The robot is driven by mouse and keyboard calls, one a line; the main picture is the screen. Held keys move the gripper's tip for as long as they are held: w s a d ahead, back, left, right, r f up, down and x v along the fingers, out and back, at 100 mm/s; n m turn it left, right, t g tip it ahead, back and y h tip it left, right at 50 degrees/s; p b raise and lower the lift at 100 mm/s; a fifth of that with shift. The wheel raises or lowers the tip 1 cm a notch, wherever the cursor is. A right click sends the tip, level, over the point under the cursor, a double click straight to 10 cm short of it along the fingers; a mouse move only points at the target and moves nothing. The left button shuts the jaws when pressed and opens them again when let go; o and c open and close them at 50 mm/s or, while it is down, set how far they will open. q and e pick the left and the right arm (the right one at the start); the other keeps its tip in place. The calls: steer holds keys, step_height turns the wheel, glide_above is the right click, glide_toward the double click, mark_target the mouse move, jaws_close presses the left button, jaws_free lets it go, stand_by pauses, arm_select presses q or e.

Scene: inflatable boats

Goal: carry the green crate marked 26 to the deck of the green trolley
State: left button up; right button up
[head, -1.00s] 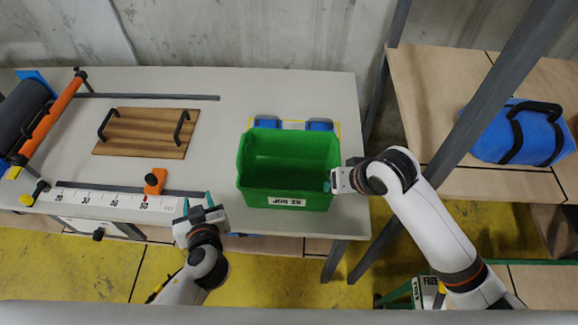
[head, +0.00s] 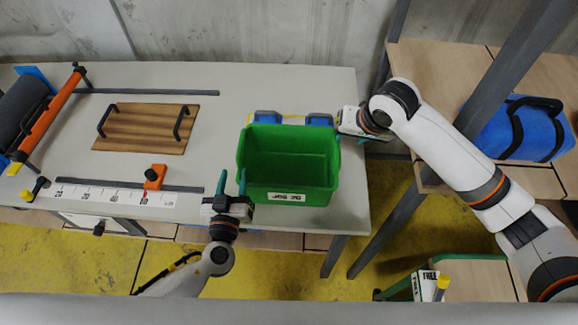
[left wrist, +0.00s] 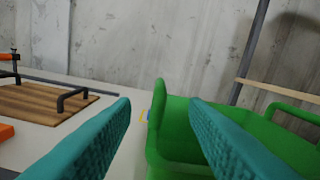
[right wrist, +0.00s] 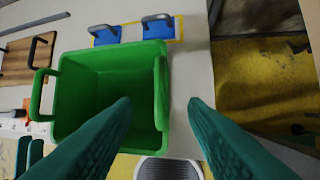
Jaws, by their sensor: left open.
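The green crate (head: 290,172), with a label that seems to read JOB 26, stands upright and empty on the grey table. My left gripper (head: 231,182) is open at its front left corner. In the left wrist view (left wrist: 160,120) the crate's left wall shows between the fingers, not gripped. My right gripper (head: 340,122) is at the crate's far right corner. In the right wrist view its fingers (right wrist: 160,105) are apart, with the crate's right wall and handle (right wrist: 161,88) showing between them, not gripped. The green trolley's deck (head: 478,277) is at lower right, partly hidden by my right arm.
The grey table (head: 230,105) holds a wooden board (head: 145,128) with two black handles, a ruler and an orange roller. Blue-and-yellow fittings lie behind the crate. A blue bag (head: 520,130) lies on a wooden shelf at right. A dark slanted post stands between table and shelf.

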mark_target(240, 143)
arm_select(q)
steer(key=w, duration=1)
steer(key=shift+w+d, duration=0.25)
steer(key=shift+w, duration=0.1)
arm_select(e)
steer(key=x, duration=1)
steer(key=shift+w+f, duration=0.15)
steer(key=shift+f, duration=0.15)
arm_select(q)
jaws_close()
arm_select(e)
jaws_close()
steer(key=shift+r, duration=0.1)
